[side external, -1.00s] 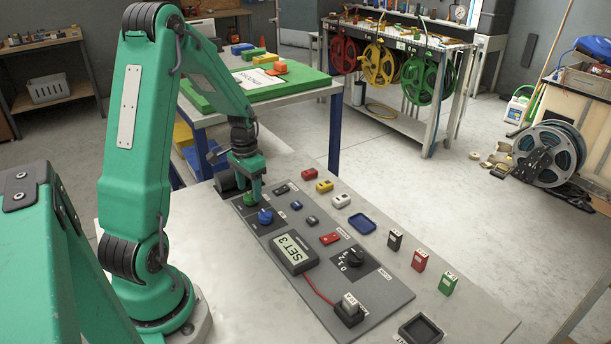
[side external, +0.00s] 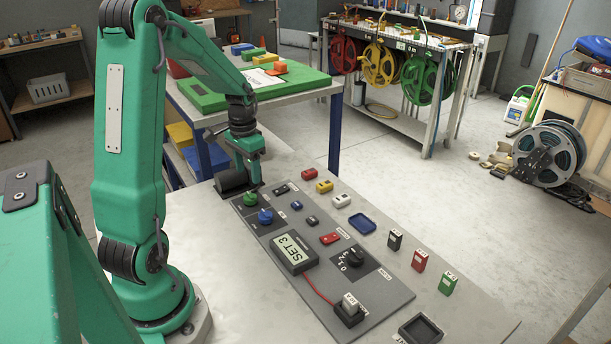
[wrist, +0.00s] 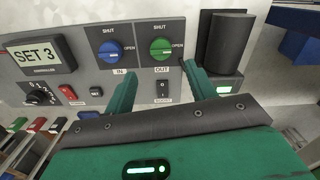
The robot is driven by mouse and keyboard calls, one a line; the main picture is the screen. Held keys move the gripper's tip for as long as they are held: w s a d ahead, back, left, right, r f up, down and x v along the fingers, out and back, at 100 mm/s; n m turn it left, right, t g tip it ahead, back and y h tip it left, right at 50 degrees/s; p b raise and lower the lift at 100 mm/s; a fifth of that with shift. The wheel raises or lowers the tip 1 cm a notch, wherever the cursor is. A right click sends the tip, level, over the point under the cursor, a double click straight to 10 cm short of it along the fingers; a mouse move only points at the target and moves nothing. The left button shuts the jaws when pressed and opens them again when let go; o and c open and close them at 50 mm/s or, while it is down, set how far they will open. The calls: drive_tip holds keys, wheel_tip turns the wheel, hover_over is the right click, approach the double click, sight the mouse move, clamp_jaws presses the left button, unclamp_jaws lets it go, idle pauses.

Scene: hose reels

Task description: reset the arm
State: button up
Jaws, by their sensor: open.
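My gripper (side external: 254,178) is open and empty, raised a little above the far end of the grey control panel (side external: 374,298). In the wrist view my gripper (wrist: 158,82) has its two green fingers spread apart, below the green OUT knob (wrist: 160,48) in the picture. The green knob also shows in the side view (side external: 250,199), apart from the fingers. The blue IN knob (wrist: 110,51) sits beside it. The controller display (side external: 294,252) reads SET 3. A black rotary dial (side external: 356,257) and a small BOOST switch (wrist: 163,89) are on the panel.
Small coloured blocks and a blue tray (side external: 362,223) lie along the panel's far side. Black, red and green tags (side external: 420,260) stand to the right. A dark cylinder (wrist: 229,42) stands close to my gripper. Hose reels (side external: 380,64) hang at the back.

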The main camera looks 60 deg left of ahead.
drive_tip(key=d+r+m+t+y, duration=0.1)
drive_tip(key=d+r+t, duration=0.1)
drive_tip(key=d+r, duration=0.95)
drive_tip(key=s+d+r+t, duration=0.1)
drive_tip(key=s+d, duration=0.3)
drive_tip(key=d, duration=0.2)
drive_tip(key=s+d+r+m+t+h, duration=0.1)
drive_tip(key=s+d+r+t, duration=0.1)
drive_tip(key=s+d, duration=0.2)
drive_tip(key=shift+s+d+t, duration=0.2)
drive_tip(key=shift+d+t, duration=0.1)
drive_tip(key=shift+d, duration=1.35)
drive_tip(key=shift+r, duration=0.1)
